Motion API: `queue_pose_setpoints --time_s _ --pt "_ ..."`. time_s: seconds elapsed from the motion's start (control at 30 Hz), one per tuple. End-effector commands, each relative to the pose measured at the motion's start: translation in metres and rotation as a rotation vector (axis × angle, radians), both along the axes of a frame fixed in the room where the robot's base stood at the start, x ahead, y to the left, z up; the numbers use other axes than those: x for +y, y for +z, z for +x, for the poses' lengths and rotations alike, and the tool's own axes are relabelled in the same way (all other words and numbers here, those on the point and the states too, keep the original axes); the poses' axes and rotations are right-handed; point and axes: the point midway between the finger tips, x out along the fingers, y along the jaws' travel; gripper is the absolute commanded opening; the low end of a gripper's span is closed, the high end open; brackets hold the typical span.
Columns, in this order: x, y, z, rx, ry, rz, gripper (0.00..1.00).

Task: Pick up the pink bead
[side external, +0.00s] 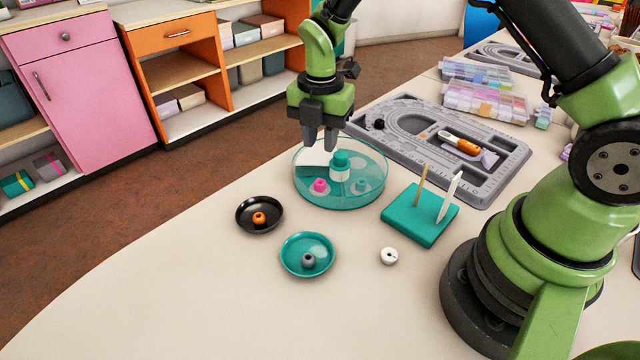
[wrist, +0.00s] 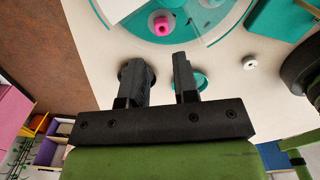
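The pink bead (side external: 320,185) lies in a clear-walled round dish with a teal floor (side external: 340,198), at its left side. It also shows in the wrist view (wrist: 162,25), top centre, with its hole visible. My gripper (side external: 319,146) hangs over the far left part of the dish, fingers pointing down, above the bead's level. In the wrist view my gripper (wrist: 161,60) has its two fingers apart with nothing between them. The bead appears beyond the fingertips and apart from them.
A black saucer (side external: 244,223) with an orange bead, a teal saucer (side external: 290,262) with a grey bead, a white bead (side external: 389,256) and a teal tool stand (side external: 408,225) are near. A grey bead board (side external: 400,112) lies behind.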

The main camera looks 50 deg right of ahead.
Motion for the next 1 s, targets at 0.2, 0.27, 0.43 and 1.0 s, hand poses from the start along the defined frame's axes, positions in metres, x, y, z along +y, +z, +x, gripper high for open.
queue_pose_setpoints --time_s 0.2,0.27,0.43,1.0 --pt "0.000 -0.033 -0.001 0.005 0.003 0.000 0.28" --pt "0.000 -0.038 -0.001 0.004 0.002 0.001 0.28" --pt "0.000 -0.054 -0.002 0.005 0.001 0.000 0.28" --pt "0.001 -0.092 -0.002 0.000 -0.001 -0.001 0.21"
